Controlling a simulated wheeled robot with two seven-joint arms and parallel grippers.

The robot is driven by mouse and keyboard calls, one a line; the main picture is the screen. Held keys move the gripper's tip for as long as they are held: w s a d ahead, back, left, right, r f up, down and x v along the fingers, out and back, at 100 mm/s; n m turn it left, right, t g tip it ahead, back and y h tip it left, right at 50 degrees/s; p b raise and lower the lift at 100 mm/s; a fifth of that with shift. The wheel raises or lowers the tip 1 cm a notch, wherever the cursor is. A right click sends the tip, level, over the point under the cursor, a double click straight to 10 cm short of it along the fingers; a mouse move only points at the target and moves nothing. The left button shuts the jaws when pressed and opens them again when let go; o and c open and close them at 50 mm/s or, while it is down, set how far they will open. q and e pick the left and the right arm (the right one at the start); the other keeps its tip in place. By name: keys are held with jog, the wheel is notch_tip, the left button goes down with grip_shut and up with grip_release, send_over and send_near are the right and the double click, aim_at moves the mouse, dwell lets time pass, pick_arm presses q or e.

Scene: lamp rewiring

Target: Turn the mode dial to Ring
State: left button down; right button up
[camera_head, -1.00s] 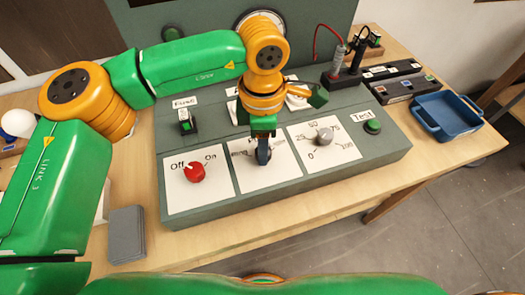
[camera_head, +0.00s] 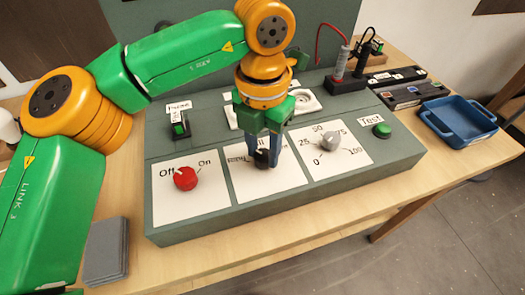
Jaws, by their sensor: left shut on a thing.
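The mode dial (camera_head: 262,159) is a small black knob on the middle white plate (camera_head: 270,185) of the grey-green control panel. My left gripper (camera_head: 263,150) points down over it from above, with its blue-grey fingers shut on the knob. The fingers and wrist hide part of the plate's printed labels. The knob's pointing direction cannot be told clearly. My right gripper is not in view.
A red Off/On knob (camera_head: 185,178) sits left of the dial, and a grey 0–100 knob (camera_head: 331,141) sits right. A green Test button (camera_head: 382,131), green switch (camera_head: 180,128), probe holder (camera_head: 346,82) and blue tray (camera_head: 458,120) surround them.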

aim_at(263, 155)
pick_arm(q)
jog(key=shift+n+b, duration=0.65)
jog(key=shift+n, duration=1.55)
jog(key=shift+r, duration=0.1)
jog(key=shift+c, duration=2.2)
grip_release()
notch_tip(263, 155, up, 7)
jog(key=shift+p, duration=0.6)
